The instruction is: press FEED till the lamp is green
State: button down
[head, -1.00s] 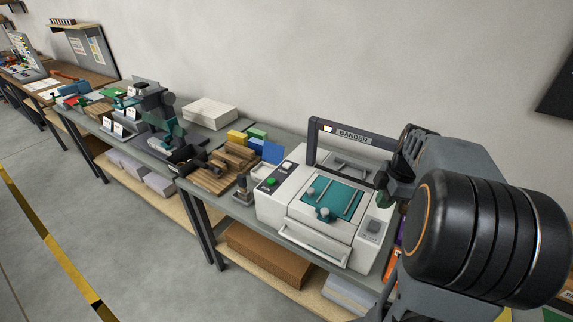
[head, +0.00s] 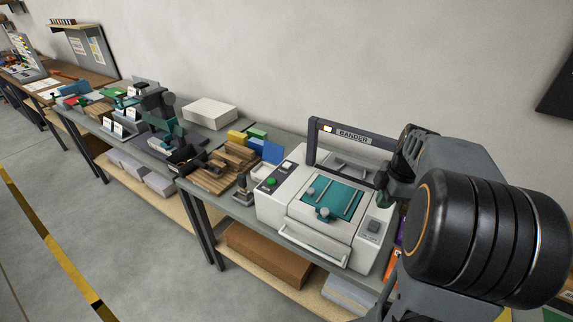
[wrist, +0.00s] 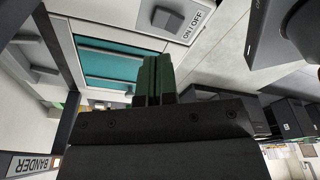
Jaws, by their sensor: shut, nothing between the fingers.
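The white banding machine (head: 335,235) with a teal top plate stands on the bench in the head view. Its dark arch carries a BANDER sign (head: 355,137) and a small pale cream lamp (head: 328,129), not green. My gripper (head: 385,198) is over the machine's right side, away from that panel. In the wrist view my shut, empty fingers (wrist: 155,78) appear near the ON/OFF panel (wrist: 200,18); contact cannot be told.
A brown carton (head: 265,255) lies on the shelf below. The arch stands at the machine's back. Floor at the left is clear, with a yellow-black line (head: 60,255).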

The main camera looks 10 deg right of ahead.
jog(key=s+a+r+m+t+h, duration=0.1)
jog(key=s+a+m+t, duration=0.1)
jog(key=a+m, duration=0.5)
jog(key=s+a+r+m+t, duration=0.1)
jog(key=s+a+m+t, duration=0.1)
jog(key=s+a+m, duration=0.3)
jog(key=shift+a+r+m+h, duration=0.15)
jog(key=shift+a+m+h, duration=0.25)
jog(key=shift+a+m, duration=1.95)
jog(key=shift+a+n, duration=0.75)
jog(key=shift+a, duration=0.1)
